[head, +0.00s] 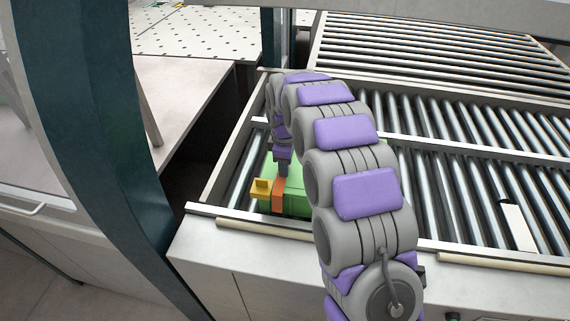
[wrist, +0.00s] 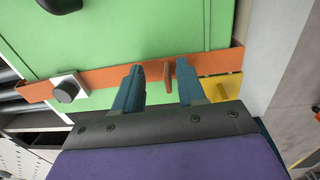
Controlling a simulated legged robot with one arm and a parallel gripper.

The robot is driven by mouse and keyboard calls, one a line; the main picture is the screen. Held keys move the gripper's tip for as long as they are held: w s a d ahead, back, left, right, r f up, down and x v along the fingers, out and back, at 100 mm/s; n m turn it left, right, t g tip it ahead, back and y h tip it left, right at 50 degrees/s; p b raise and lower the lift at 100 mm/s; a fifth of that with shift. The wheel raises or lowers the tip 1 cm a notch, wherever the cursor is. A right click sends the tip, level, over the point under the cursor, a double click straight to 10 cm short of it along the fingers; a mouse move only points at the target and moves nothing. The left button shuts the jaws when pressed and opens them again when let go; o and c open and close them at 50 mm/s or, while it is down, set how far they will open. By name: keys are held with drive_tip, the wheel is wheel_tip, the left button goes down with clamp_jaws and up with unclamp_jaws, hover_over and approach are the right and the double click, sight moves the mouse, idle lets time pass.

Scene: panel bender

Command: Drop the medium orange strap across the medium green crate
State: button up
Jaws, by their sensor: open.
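The green crate (head: 297,203) sits on the rollers at the near left of the conveyor. Its green face fills much of the wrist view (wrist: 140,30). The orange strap (head: 279,193) lies across the crate; in the wrist view the strap (wrist: 100,82) runs as a band over the green surface. A small orange-brown tab (wrist: 168,74) stands up from the strap. My gripper (wrist: 158,66) is open, its two blue fingers apart with the tab between them, nearer the right finger. Whether either finger touches it I cannot tell. My arm hides part of the crate in the head view.
A yellow piece (head: 262,188) sits at the crate's left end by the strap. A white block with a dark knob (wrist: 68,88) is on the strap. Conveyor rollers (head: 450,130) stretch right. A dark curved post (head: 90,120) stands at left.

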wheel_tip(320, 180, up, 17)
drive_tip(key=p, duration=0.1)
drive_tip(key=shift+s+f, duration=0.15)
drive_tip(key=shift+s, duration=0.2)
drive_tip(key=shift+a, duration=0.1)
